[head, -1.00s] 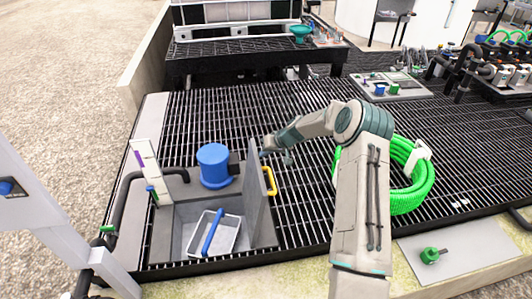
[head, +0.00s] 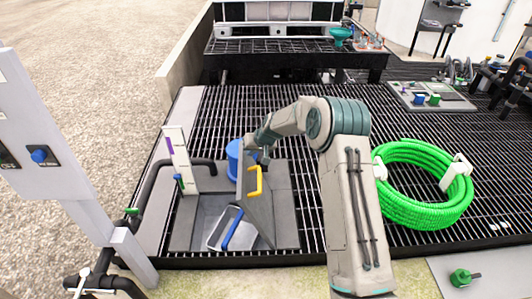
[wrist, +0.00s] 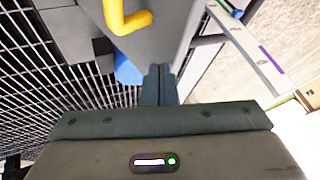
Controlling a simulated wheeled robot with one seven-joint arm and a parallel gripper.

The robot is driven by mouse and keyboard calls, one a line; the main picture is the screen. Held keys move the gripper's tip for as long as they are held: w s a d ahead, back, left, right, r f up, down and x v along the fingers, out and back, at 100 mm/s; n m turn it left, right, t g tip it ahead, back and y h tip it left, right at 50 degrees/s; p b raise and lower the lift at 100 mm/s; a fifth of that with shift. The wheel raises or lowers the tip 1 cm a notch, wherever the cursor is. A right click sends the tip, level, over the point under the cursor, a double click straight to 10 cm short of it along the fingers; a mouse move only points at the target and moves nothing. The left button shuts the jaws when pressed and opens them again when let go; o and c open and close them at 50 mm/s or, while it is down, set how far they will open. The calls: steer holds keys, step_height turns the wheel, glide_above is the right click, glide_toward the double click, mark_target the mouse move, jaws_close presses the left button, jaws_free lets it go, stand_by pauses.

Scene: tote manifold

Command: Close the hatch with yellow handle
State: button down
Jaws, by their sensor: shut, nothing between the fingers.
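The hatch (head: 261,214) is a grey panel on the right side of a sunken grey box (head: 183,228). It leans left over part of the box opening, and its outer face shows the yellow handle (head: 256,182). The yellow handle is also at the top of the wrist view (wrist: 126,18), with the grey hatch face (wrist: 165,42) around it. My gripper (wrist: 158,82) is shut and empty, with its fingertips close to the hatch. Whether they touch it I cannot tell. In the head view, my gripper (head: 262,152) is at the hatch's upper edge, partly hidden by my wrist.
A white basket (head: 218,238) with a blue handle is inside the box. A blue cylinder (head: 233,160) stands behind, partly covered by the hatch. A black pipe (head: 150,185) runs along the left. A coiled green hose (head: 410,212) lies right of my arm on the open grating.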

steer(key=a+f+h+b, duration=0.2)
steer(key=a+f+b, duration=0.55)
steer(key=a, duration=0.85)
steer(key=a+f+b, duration=0.5)
steer(key=f+b, duration=0.1)
steer(key=f, duration=0.3)
steer(key=a+f+b, duration=0.6)
steer(key=f, duration=0.2)
steer(key=shift+a+f, duration=0.15)
steer(key=shift+f, duration=0.2)
steer(key=shift+r, duration=0.1)
